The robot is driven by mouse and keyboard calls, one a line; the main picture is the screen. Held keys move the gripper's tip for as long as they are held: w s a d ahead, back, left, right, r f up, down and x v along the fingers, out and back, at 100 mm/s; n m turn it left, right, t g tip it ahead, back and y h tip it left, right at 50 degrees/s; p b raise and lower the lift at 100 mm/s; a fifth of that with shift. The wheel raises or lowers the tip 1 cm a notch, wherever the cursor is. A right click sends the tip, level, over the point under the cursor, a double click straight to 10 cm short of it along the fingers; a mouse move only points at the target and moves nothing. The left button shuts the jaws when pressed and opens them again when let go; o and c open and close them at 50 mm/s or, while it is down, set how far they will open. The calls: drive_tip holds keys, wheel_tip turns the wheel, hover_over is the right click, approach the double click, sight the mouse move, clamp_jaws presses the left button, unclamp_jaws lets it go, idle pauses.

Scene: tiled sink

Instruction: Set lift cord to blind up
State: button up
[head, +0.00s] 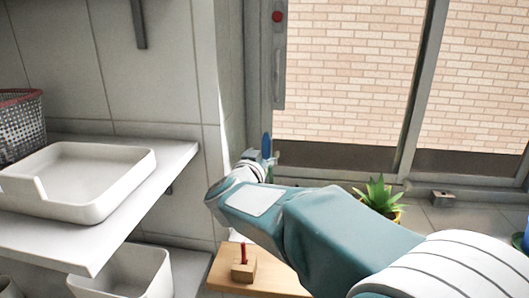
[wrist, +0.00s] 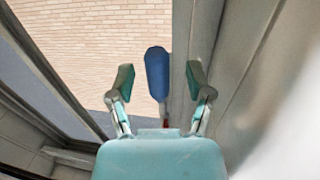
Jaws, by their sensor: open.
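A blue elongated handle (head: 266,145), which looks like the lift cord's pull, hangs at the left side of the window. In the wrist view the blue handle (wrist: 157,72) lies between my two spread teal fingertips, with a gap visible on each side. My gripper (wrist: 160,78) is open and does not visibly touch the handle. In the head view my gripper (head: 271,160) is mostly hidden behind my wrist, close to the handle. A small red bit (wrist: 166,123) shows below the handle in the wrist view. The cord itself is too thin to make out.
A red knob (head: 278,16) sits high on the grey window frame. A potted plant (head: 379,196) stands right of my arm. A wooden block with a red peg (head: 243,262) is below. A shelf at left holds a white tray (head: 82,178) and a basket (head: 20,122).

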drive_tip(key=v, duration=1)
drive_tip(key=shift+a, duration=0.1)
